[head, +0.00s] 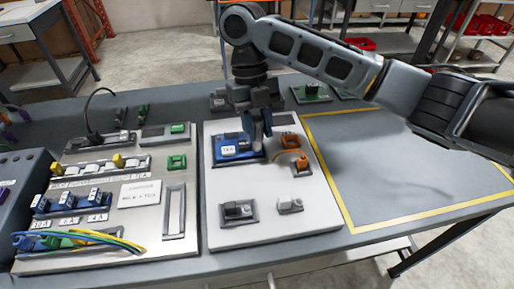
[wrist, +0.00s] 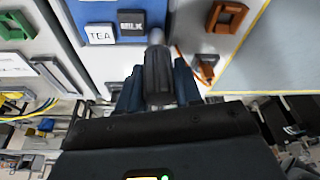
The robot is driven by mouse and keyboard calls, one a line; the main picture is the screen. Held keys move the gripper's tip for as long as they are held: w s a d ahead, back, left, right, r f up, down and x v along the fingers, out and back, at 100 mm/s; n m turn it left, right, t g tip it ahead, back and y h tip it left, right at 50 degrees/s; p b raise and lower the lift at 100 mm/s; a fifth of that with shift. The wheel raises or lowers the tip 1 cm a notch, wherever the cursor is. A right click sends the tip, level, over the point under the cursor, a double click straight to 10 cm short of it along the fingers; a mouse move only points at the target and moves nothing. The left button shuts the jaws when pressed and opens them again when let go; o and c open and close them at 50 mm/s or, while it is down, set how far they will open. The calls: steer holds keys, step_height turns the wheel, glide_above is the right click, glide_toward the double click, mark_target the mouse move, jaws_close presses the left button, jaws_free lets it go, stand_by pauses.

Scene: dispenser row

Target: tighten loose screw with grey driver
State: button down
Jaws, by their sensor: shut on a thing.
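My gripper (head: 262,128) points down over the white panel (head: 228,190), at the right edge of the blue module (head: 228,149). In the wrist view its blue fingers (wrist: 157,88) are shut around the dark grey driver (wrist: 157,70). No screw can be made out; the driver and fingers cover the spot.
An orange part with a cable (head: 303,162) sits close right of the gripper. A left panel (head: 150,228) carries switches, fuses and wires. The yellow-outlined area (head: 400,170) on the right is clear.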

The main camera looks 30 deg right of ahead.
steer(key=shift+r+m+y+p, duration=0.15)
steer(key=shift+m+y+p, duration=0.15)
steer(key=shift+m+p, duration=0.45)
steer(key=shift+a+m, duration=0.1)
steer(key=shift+m, duration=0.65)
steer(key=m, duration=0.2)
steer(key=m+y, duration=0.1)
steer(key=m, duration=0.1)
steer(key=shift+f+t, duration=0.2)
steer(key=shift+t, duration=0.2)
steer(key=shift+w+r, duration=0.1)
steer(key=shift+r, duration=0.1)
steer(key=shift+r, duration=0.7)
steer(key=shift+r, duration=2.25)
